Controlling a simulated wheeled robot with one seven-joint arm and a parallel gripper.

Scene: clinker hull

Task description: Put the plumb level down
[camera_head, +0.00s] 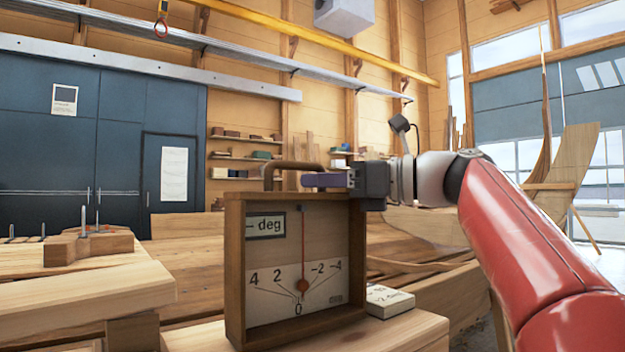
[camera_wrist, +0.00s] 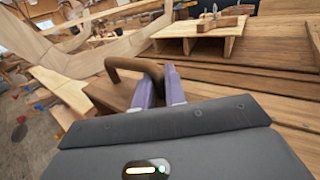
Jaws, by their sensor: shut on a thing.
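The plumb level (camera_head: 235,270) is an upright wooden-framed box with a pale dial, a "deg" label, a red needle and an arched brown handle (camera_head: 290,166) on top. The needle hangs close to the 0 mark. My gripper (camera_head: 322,180) comes in from the right and is shut on the handle. In the wrist view the purple fingers of my gripper (camera_wrist: 160,88) close around one end of the brown handle (camera_wrist: 128,66). The level stands at or just above a wooden bench top (camera_head: 405,330); I cannot tell whether its base touches.
A small white block with printed marks (camera_head: 390,300) lies on the bench just right of the level. Another bench (camera_head: 90,290) at left carries a wooden block with upright pins (camera_head: 90,243). Wide hull planking (camera_head: 195,265) lies behind. Blue cabinets (camera_head: 60,150) stand at the back.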

